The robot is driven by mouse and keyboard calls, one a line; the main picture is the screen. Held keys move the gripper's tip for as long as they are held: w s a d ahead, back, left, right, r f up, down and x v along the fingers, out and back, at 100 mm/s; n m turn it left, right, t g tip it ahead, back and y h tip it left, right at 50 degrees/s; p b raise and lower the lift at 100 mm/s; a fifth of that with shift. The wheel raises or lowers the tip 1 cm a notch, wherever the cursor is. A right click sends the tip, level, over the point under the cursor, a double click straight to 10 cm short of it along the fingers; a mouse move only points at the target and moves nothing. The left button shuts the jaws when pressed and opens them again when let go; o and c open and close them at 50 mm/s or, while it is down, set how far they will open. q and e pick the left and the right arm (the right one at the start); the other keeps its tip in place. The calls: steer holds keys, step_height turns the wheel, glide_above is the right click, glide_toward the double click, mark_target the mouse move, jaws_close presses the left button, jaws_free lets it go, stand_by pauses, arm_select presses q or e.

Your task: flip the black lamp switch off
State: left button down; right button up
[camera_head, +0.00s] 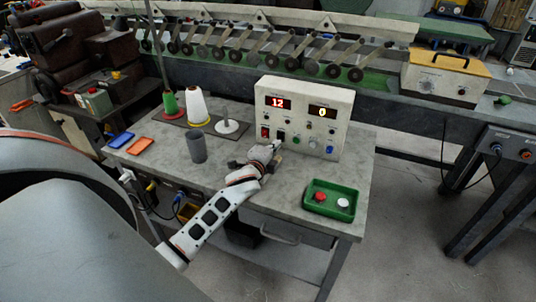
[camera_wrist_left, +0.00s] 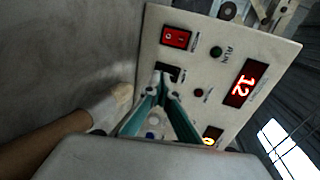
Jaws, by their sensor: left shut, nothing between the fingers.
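A pale control box (camera_head: 338,130) stands on the grey table, with a red display reading 12 and a second lit display. In the left wrist view its panel (camera_wrist_left: 210,80) is turned sideways. The black switch (camera_wrist_left: 174,69) sits beside the red switch (camera_wrist_left: 177,38) on that panel. My left gripper (camera_wrist_left: 164,80) is shut and empty, its fingertips right at the black switch and partly covering it; contact is not clear. In the head view my left gripper (camera_head: 274,152) is at the box's lower left front, where the black switch is hard to make out. My right gripper is not in view.
A grey cup (camera_head: 196,148) stands left of my left arm, with thread cones (camera_head: 195,106) behind it. A green tray (camera_head: 320,207) with a red and a white button lies in front of the box. Blue and orange trays (camera_head: 140,146) lie at the left table edge.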

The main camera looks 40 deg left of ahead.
arm_select(q)
steer(key=v, duration=0.9)
steer(key=shift+s+d, duration=0.15)
steer(key=shift+s, duration=0.15)
